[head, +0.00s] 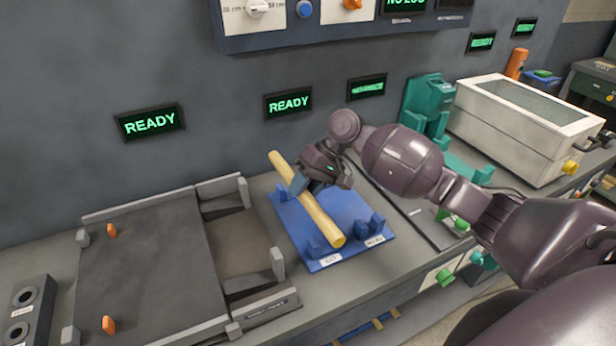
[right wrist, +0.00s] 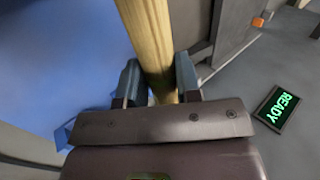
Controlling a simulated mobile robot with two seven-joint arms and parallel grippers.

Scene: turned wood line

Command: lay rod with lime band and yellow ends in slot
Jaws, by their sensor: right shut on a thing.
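A pale yellow wooden rod (head: 321,215) lies slantwise across my right gripper (head: 304,188), which is shut on it near its middle. In the right wrist view the rod (right wrist: 150,35) passes between the two fingers (right wrist: 161,85). I see no lime band on it; the gripped part is hidden. The rod is over a blue plate (head: 358,205) with upright blue cradles (head: 317,246) and two white labels at its front edge. I cannot tell whether the rod touches the cradles. My left gripper is not in view.
A grey flat-topped fixture (head: 150,262) with orange pegs stands left of the blue plate. A green fixture (head: 428,105) and a cream box with a glass lid (head: 520,120) stand at the right. READY displays (head: 150,122) are on the wall behind.

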